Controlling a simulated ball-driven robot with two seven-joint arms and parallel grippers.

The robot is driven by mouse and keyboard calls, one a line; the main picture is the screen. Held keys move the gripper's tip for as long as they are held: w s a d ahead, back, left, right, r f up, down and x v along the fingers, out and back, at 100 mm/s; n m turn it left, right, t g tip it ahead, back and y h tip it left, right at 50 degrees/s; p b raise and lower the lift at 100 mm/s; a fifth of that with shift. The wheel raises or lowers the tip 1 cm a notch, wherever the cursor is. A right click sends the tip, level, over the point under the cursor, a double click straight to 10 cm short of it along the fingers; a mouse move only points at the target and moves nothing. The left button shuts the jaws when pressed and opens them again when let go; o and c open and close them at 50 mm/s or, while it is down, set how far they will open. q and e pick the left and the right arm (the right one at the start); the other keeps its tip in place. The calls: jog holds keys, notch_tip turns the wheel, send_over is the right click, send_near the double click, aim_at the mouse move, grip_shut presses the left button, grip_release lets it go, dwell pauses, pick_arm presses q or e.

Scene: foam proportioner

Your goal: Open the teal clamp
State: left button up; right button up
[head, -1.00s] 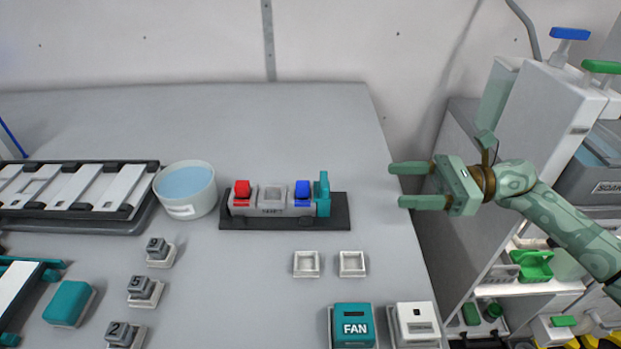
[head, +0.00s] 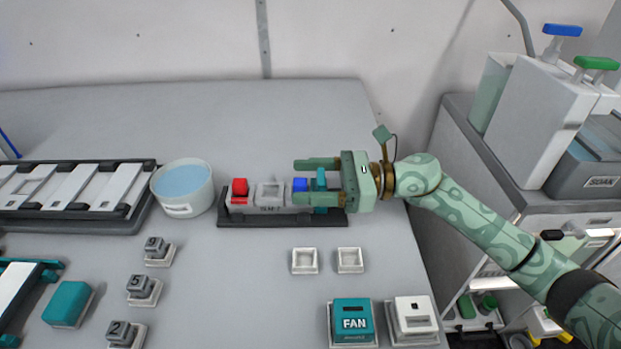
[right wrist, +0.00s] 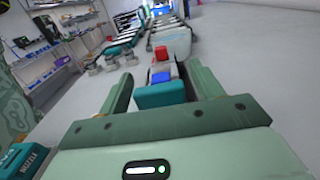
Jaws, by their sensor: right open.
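The teal clamp (head: 321,184) is at the right end of a grey block unit (head: 271,196) on a dark base plate. My right gripper (head: 317,180) is open, with one finger on the far side of the clamp and one on the near side, partly hiding it. In the right wrist view the teal clamp (right wrist: 160,95) lies between the two open fingers, close to the palm. I cannot tell whether either finger touches it. A blue block (head: 300,184) sits just left of the clamp and a red block (head: 240,188) at the unit's left end. My left gripper is not in view.
A white pot of blue liquid (head: 182,186) stands left of the unit. Two empty square sockets (head: 305,261) lie in front, with a teal FAN box (head: 352,320) nearer. A cabinet with dispensers (head: 545,100) stands to the right. The bench behind the unit is clear.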

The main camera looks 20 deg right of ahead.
jog(key=shift+c, duration=0.3)
jog(key=c, duration=1.3)
jog(key=shift+s+d+f+b, duration=0.1)
jog(key=shift+d+f+b, duration=0.15)
jog(key=shift+d+b, duration=0.35)
jog(key=shift+c, duration=0.2)
jog(key=shift+s+d, duration=0.1)
jog(key=shift+d, duration=0.3)
jog(key=shift+r, duration=0.25)
jog(key=o, duration=1.4)
jog(key=shift+d, duration=0.1)
jog(key=shift+s, duration=0.1)
